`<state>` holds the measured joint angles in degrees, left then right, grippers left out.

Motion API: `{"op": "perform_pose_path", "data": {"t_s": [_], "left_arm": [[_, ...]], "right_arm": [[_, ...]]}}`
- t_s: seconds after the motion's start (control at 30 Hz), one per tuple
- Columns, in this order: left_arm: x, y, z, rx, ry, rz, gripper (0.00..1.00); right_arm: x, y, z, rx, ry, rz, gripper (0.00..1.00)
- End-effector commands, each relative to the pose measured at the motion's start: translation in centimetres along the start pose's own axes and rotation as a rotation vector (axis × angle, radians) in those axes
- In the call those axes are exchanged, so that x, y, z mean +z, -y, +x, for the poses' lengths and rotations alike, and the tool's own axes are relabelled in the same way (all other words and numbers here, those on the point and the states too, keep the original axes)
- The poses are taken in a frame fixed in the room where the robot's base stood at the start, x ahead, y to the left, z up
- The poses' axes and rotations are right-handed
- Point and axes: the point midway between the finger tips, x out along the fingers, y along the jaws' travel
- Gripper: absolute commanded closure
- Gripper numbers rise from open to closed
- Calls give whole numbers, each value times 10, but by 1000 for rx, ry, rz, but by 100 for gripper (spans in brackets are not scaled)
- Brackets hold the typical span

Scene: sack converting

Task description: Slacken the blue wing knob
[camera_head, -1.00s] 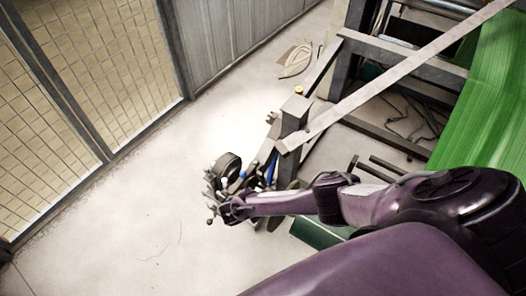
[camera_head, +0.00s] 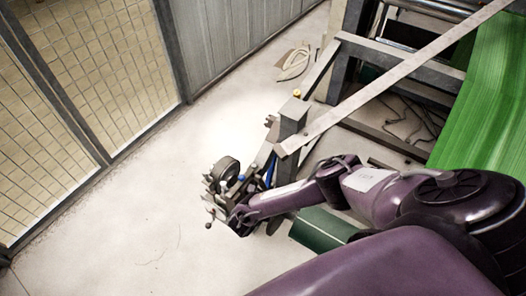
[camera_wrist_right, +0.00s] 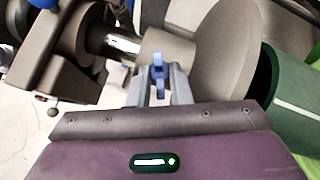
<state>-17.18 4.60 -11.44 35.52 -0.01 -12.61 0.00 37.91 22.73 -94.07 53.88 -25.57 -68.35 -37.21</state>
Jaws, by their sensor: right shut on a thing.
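The blue wing knob (camera_wrist_right: 158,72) shows in the right wrist view, between the two grey fingers of my right gripper (camera_wrist_right: 164,84). The fingers are closed on it, and its upper and lower ends show past them. In the head view my right arm reaches to the machine's low end, where the gripper and the knob cannot be made out. My left gripper is not in view.
A grey disc (camera_wrist_right: 226,45) and a dark green cylinder (camera_wrist_right: 287,98) stand right of the knob. A grey post (camera_head: 292,122) with a slanted bar rises behind my arm. A mesh fence (camera_head: 110,70) stands left; floor between is clear.

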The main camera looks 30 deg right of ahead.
Motion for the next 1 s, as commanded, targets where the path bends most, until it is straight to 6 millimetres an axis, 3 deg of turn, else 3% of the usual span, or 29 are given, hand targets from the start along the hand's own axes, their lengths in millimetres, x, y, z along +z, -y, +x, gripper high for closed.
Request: {"op": "perform_pose_path", "data": {"t_s": [0.3,0.77,0.8,0.93,1.0], "left_arm": [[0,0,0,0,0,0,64],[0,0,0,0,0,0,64],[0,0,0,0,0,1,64],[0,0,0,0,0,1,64],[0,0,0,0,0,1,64]], "right_arm": [[0,1,0,21,-1,-95,100],[-1,1,0,24,-1,-106,100],[-1,1,0,24,-1,-106,80],[-1,1,0,24,-1,-105,62],[0,1,0,24,-1,-105,60]]}}
